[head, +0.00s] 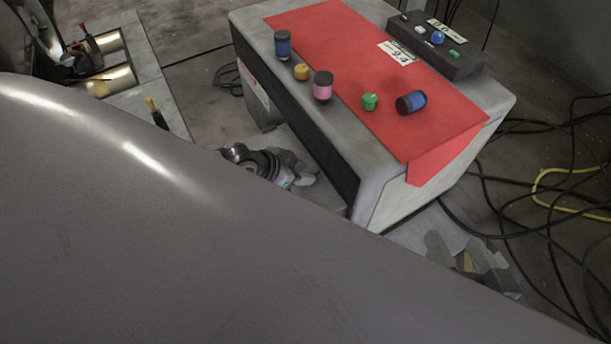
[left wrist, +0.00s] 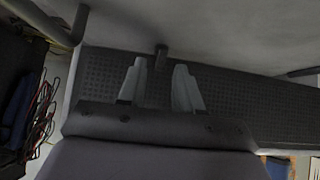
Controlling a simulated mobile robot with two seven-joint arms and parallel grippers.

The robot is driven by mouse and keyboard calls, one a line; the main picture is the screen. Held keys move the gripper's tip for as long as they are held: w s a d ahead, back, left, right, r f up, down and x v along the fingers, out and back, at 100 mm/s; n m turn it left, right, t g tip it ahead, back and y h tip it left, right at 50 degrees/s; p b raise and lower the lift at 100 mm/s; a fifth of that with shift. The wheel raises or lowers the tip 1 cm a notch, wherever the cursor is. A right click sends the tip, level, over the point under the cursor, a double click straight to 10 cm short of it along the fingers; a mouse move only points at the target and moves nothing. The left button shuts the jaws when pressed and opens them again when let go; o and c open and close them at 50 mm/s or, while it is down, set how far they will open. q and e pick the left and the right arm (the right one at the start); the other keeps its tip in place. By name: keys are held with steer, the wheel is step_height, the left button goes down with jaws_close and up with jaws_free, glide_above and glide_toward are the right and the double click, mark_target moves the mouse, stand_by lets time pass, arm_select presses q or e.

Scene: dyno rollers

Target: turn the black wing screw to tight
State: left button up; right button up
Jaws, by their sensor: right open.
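No black wing screw can be made out for sure in the head view. In the left wrist view a small dark upright piece (left wrist: 161,57) stands at the edge of a dark textured panel; I cannot tell if it is the wing screw. My left gripper (left wrist: 160,72) has its two grey fingers apart with nothing between them, close to this dark piece. In the head view my left gripper (head: 303,172) is beside the grey box, partly hidden by a large grey body panel. My right gripper (head: 468,258) is open at the lower right, partly hidden by the same panel.
A grey box (head: 430,175) carries a red sheet (head: 350,60) with several small coloured jars and caps on it. A black button box (head: 437,45) lies at its back. Cables (head: 535,190) lie on the floor at the right. The large grey panel (head: 150,230) fills the lower left.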

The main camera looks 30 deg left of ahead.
arm_select(q)
steer(key=shift+x, duration=0.75)
arm_select(e)
steer(key=shift+d, duration=0.35)
arm_select(q)
jaws_close()
steer(key=shift+b, duration=0.35)
arm_select(e)
steer(key=shift+f, duration=0.2)
